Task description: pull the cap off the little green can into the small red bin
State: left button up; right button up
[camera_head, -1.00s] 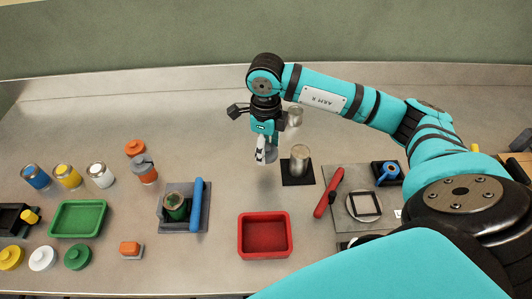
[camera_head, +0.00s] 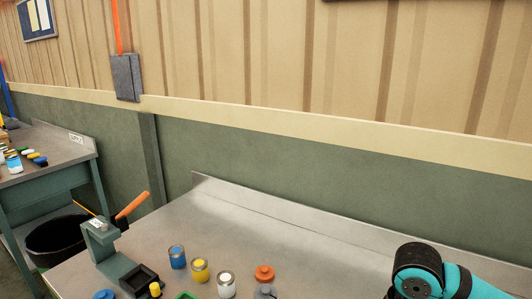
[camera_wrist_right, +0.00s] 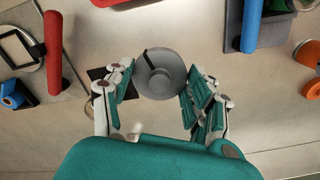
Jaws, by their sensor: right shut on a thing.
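In the right wrist view my right gripper (camera_wrist_right: 160,97) is shut on a round grey piece (camera_wrist_right: 160,76) with a raised middle, held between its fingers above the table. I cannot tell whether it is a cap or another part. A red edge (camera_wrist_right: 205,3) at the top of that view looks like the small red bin, mostly cut off. The head view has turned away from the bench middle, so the little green can and the bin do not show there. My left gripper is not in view.
The wrist view shows a blue bar (camera_wrist_right: 250,25) on a grey plate, a red handle (camera_wrist_right: 52,50) and an orange piece (camera_wrist_right: 307,53). In the head view, blue (camera_head: 177,257), yellow (camera_head: 200,270) and white (camera_head: 226,285) cans stand near the bottom; a dark bucket (camera_head: 60,240) is at left.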

jog(key=s+a+n, duration=0.1)
jog(key=n, duration=0.3)
jog(key=s+a+n, duration=0.1)
jog(key=n, duration=0.3)
jog(key=s+a+n, duration=0.1)
jog(key=s+n, duration=0.1)
jog(key=n, duration=0.2)
jog(key=shift+a+r, duration=0.1)
jog(key=shift+w, duration=0.15)
